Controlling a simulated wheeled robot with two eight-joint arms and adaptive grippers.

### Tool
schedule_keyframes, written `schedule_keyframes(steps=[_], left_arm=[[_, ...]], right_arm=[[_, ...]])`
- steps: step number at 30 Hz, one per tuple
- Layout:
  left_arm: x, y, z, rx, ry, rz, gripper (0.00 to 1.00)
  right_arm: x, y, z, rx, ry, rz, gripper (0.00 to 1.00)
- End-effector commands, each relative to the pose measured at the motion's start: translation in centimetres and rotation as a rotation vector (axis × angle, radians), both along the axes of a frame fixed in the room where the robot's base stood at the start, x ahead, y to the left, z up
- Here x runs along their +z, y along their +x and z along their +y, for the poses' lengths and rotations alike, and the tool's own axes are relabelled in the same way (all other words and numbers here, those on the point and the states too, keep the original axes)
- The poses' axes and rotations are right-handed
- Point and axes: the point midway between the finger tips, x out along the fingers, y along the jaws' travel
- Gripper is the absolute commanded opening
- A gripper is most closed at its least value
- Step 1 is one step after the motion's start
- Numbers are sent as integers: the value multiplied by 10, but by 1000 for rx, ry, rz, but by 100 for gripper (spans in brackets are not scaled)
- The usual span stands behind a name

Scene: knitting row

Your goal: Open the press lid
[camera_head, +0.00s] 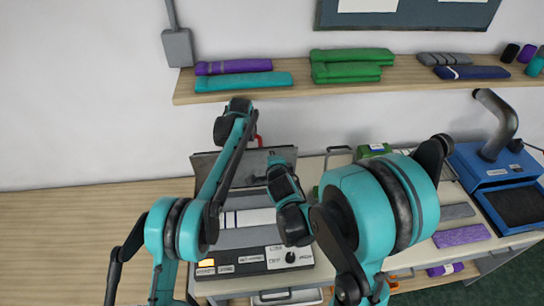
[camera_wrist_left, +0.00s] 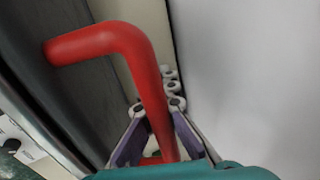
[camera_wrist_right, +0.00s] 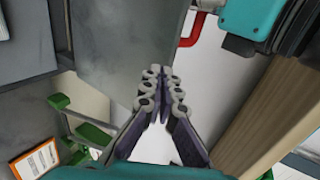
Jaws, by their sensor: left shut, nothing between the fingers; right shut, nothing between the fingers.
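The press (camera_head: 278,258) stands on the table with its front controls toward me. Its grey lid (camera_head: 205,165) stands raised at the rear, its surface showing above the bed. The lid's red handle (camera_head: 259,141) shows at its top edge. In the left wrist view the bent red handle (camera_wrist_left: 150,80) passes across my left gripper (camera_wrist_left: 157,105), very close to the fingers; the fingers are shut on nothing and partly hidden. My right gripper (camera_head: 272,154) is in front of the lid. In the right wrist view its fingers (camera_wrist_right: 161,72) are shut, empty, beside the grey lid (camera_wrist_right: 120,55).
A pale striped knit piece (camera_head: 252,217) lies on the press bed. A shelf (camera_head: 300,92) with folded knits runs along the wall behind. A blue machine (camera_head: 505,180) stands at the right. The wooden table (camera_head: 60,240) at left is clear.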

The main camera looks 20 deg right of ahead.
Motion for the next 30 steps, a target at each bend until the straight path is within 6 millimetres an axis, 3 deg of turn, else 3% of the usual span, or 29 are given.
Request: schedule_keyframes(steps=[1,9,15,21,22,25,30], left_arm=[[7,2,0,-1,-2,-10,0],[7,2,0,-1,-2,-10,0],[7,2,0,0,-3,-10,0],[7,1,0,-1,-1,-6,0],[7,1,0,-1,-1,-6,4],[7,1,0,-1,-1,-5,28],[5,1,0,-1,-1,-5,28]], right_arm=[[2,1,0,0,0,0,0],[2,1,0,0,0,0,0],[6,16,-5,-1,0,0,0],[6,17,-5,-1,-1,-2,0],[6,17,-6,-1,0,-2,0],[6,17,-6,-2,-1,-2,0],[6,16,-5,-1,-1,-1,0]])
